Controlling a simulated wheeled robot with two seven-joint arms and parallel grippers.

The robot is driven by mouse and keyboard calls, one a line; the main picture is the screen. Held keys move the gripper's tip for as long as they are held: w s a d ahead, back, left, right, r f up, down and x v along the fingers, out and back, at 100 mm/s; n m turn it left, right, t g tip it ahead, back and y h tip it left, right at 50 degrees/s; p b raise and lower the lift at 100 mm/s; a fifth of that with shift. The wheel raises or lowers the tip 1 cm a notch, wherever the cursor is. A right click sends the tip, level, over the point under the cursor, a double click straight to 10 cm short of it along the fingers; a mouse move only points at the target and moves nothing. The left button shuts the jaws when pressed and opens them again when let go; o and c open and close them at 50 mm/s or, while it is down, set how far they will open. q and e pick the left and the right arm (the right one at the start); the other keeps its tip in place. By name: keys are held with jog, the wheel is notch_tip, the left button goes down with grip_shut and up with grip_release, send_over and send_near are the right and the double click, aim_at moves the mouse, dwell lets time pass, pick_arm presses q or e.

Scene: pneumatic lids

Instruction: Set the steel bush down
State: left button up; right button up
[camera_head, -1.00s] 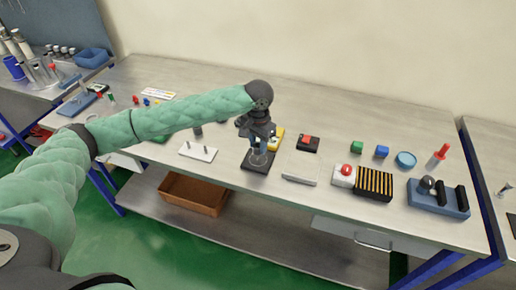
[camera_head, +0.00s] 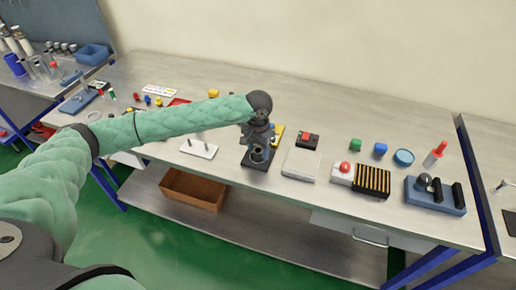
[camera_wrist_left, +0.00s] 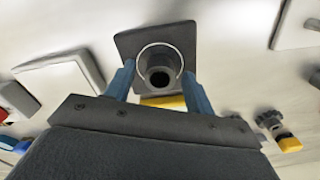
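My left gripper (camera_head: 258,148) points down over a dark square base plate (camera_head: 255,163) on the bench. In the left wrist view its two blue fingers (camera_wrist_left: 158,72) stand apart on either side of a thin bright ring (camera_wrist_left: 160,45). A dark grey round part with a central hole (camera_wrist_left: 160,76) shows inside that ring, over the plate (camera_wrist_left: 126,44). I cannot tell which of these is the steel bush. I cannot tell whether the fingers touch the ring or stand just clear of it. My right gripper is out of view.
A white plate with two pins (camera_head: 199,149) lies left of the base plate, and a white block (camera_head: 301,163) lies right. A yellow part (camera_head: 278,133) is close behind. Further right are a red button box (camera_head: 343,173), a striped block (camera_head: 373,181) and a blue fixture (camera_head: 435,197).

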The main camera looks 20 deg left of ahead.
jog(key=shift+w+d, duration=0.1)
pick_arm(q)
jog(key=shift+r, duration=0.3)
notch_tip(320, 180, up, 2)
jog(key=shift+r+b, duration=0.1)
jog(key=shift+b, duration=0.7)
notch_tip(320, 180, up, 10)
jog(key=b, duration=0.3)
jog(key=shift+f, duration=0.25)
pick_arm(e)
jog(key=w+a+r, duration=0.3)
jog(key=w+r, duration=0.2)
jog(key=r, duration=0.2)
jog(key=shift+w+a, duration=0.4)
